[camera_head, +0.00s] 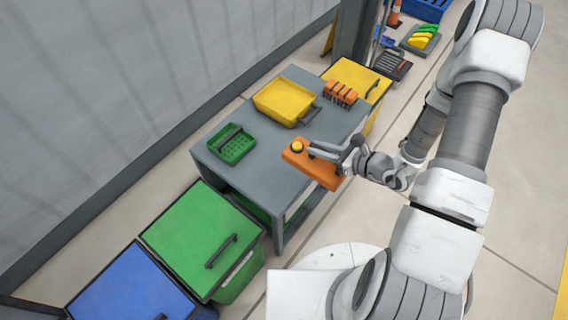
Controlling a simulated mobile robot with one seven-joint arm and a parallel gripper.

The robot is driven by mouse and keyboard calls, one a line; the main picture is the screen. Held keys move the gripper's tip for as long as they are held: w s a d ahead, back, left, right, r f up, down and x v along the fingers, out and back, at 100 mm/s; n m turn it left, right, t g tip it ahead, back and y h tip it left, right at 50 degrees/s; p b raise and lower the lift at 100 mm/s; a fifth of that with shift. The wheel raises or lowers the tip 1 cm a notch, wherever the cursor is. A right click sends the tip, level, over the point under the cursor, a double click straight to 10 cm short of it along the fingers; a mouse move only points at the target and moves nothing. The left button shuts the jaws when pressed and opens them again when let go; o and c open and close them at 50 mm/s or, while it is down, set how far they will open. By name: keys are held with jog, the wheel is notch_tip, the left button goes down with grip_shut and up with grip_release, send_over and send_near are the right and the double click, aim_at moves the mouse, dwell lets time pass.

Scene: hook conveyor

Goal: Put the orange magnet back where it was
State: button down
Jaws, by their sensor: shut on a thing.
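The orange magnet (317,171) appears as a flat orange block with a round yellow knob (297,146) on its left end. It shows over the front right edge of the grey table (262,178), partly past that edge. My gripper (325,150) comes in from the right and is shut at the block, its grey fingers over the block's upper side. The fingers hide part of the block. I cannot tell whether the block touches the table.
A yellow tray (284,99), a green basket (231,146) and a rack of orange pieces (340,93) stand on the table. Green (196,238), blue (130,290) and yellow (357,78) lidded bins stand beside it. The floor at right is clear beyond my arm.

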aim_at(290, 145)
jog(key=shift+a+f, duration=0.35)
jog(key=shift+a, duration=0.1)
jog(key=b+x, duration=0.1)
jog(key=x, duration=0.3)
jog(key=f+x, duration=0.1)
jog(key=x, duration=0.3)
jog(key=d+b+x, duration=0.1)
jog(key=x, duration=0.3)
jog(key=shift+w+a+f+b, duration=0.15)
jog(key=shift+a+f+b, duration=0.2)
jog(key=shift+f, duration=0.2)
jog(key=shift+f+b, duration=0.7)
jog(key=shift+f, duration=1.3)
jog(key=shift+f, duration=0.1)
jog(key=c, duration=1.2)
grip_release()
jog(key=shift+f, duration=0.2)
jog(key=shift+c, duration=0.2)
jog(key=o, duration=0.4)
jog(key=shift+d, duration=0.1)
jog(key=shift+o, duration=0.2)
